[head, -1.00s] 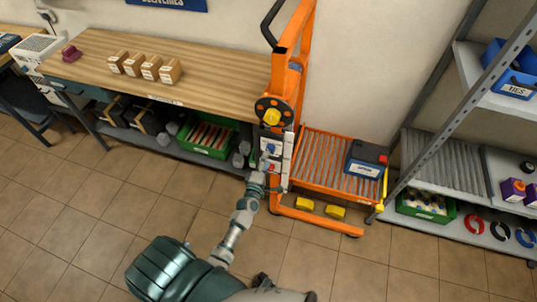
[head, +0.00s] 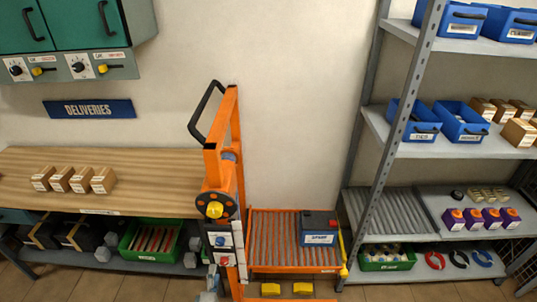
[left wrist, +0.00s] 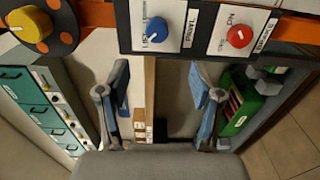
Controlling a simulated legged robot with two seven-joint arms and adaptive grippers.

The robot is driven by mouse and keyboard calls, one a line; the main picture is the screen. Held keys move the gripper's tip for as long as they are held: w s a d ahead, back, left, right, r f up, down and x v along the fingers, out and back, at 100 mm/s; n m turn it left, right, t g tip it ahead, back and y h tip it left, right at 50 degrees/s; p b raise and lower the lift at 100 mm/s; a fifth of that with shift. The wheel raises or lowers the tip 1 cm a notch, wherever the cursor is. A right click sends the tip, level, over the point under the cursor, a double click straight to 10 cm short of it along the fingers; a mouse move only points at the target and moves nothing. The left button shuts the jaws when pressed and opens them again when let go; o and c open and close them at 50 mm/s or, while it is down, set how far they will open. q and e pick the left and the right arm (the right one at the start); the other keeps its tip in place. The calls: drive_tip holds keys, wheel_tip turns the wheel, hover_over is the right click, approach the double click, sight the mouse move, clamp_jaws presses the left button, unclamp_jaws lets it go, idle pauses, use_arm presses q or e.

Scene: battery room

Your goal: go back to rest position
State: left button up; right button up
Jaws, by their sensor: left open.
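My left gripper (left wrist: 158,95) is open and empty in the left wrist view, its two fingers spread apart. In the head view only a grey part of it (head: 208,284) shows at the bottom edge, just below the control panel of the orange lift. The panel (head: 224,246) carries a blue knob (left wrist: 157,30) and a red knob (left wrist: 239,37). Both knobs are apart from my fingers in the wrist view. My right gripper is in neither view.
The orange lift (head: 228,130) stands between a wooden bench (head: 150,190) and a grey shelf rack (head: 400,150). A dark battery (head: 320,230) sits on its roller bed (head: 272,240). A green crate (head: 150,243) is under the bench. Cabinets (head: 85,22) hang at upper left.

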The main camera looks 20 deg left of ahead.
use_arm(q)
drive_tip(key=s+d+f+m+g+h, duration=0.2)
drive_tip(key=s+d+f+m, duration=0.15)
drive_tip(key=f, duration=0.45)
drive_tip(key=s+d+f+m+g+h, duration=0.1)
drive_tip(key=s+d+f+m+g, duration=0.25)
drive_tip(key=f, duration=0.55)
drive_tip(key=s+d+f+m+g+h, duration=0.25)
drive_tip(key=f+m, duration=0.25)
drive_tip(key=f, duration=0.3)
drive_tip(key=s+f+m+g, duration=0.2)
drive_tip(key=s+f, duration=0.3)
drive_tip(key=s, duration=0.4)
drive_tip(key=s+f+m+g, duration=0.3)
drive_tip(key=s+f+m, duration=0.2)
drive_tip(key=s, duration=0.4)
drive_tip(key=s+f+m+g+y, duration=0.1)
drive_tip(key=s+f+m+g, duration=0.2)
drive_tip(key=s+f, duration=0.4)
drive_tip(key=s+m, duration=0.1)
drive_tip(key=s, duration=0.2)
drive_tip(key=shift+d, duration=0.15)
drive_tip(key=shift+o, duration=0.2)
